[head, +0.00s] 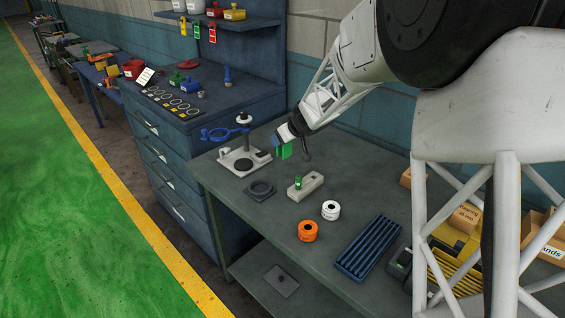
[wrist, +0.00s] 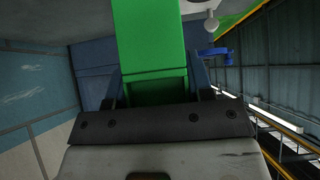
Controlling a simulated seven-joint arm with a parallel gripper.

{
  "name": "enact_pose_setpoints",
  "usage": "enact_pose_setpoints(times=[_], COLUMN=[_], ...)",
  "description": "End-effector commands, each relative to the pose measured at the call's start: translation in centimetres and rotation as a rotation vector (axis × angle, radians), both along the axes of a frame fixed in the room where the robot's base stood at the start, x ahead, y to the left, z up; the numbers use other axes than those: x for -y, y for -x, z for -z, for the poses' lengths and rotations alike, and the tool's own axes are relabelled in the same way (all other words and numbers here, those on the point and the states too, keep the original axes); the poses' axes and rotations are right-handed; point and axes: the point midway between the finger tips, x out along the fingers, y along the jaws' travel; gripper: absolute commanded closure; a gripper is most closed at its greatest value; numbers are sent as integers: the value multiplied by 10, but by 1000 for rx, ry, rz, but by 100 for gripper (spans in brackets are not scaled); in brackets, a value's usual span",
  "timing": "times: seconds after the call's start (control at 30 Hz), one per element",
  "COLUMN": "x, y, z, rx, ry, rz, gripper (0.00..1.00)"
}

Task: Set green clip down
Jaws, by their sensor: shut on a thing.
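The green clip (wrist: 150,45) is a bright green block that fills the middle of the wrist view. My gripper (wrist: 158,85) is shut on it, with a dark finger on each side. In the head view the clip (head: 284,152) shows at the end of my gripper (head: 280,142), above the back left part of the grey bench (head: 256,212). It is held in the air, close to the capstan stand with its white base (head: 237,163). The fingertips are small and partly hidden in the head view.
A pale block with a green post (head: 304,187), a dark square ring (head: 261,189), a white spool (head: 331,210), an orange spool (head: 307,231) and a blue ribbed tray (head: 368,247) stand on the bench. Bare bench lies left of the orange spool. A blue cabinet (head: 180,165) stands left.

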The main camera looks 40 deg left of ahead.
Motion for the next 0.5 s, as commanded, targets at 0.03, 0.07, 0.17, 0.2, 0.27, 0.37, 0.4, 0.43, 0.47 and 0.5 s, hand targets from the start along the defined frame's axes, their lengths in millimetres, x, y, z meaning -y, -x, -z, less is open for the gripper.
enact_pose_setpoints(times=[0.03, 0.07, 0.17, 0.2, 0.27, 0.37, 0.4, 0.43, 0.47, 0.5], x=[0, 0, 0, 0, 0, 0, 0, 0, 0, 0], y=[0, 0, 0, 0, 0, 0, 0, 0, 0, 0], z=[8, 13, 27, 31, 36, 41, 42, 42, 42, 42], rx=[-2, -1, -1, -1, 0, 1, 1, 1, 1, 1], ry=[2, 2, 2, 1, 1, 0, -1, -1, -1, -1], rz=[1, 0, 0, 1, 0, 1, 1, 0, 0, 0], gripper=[76, 76, 76, 76, 76, 76, 76, 76, 76, 76])
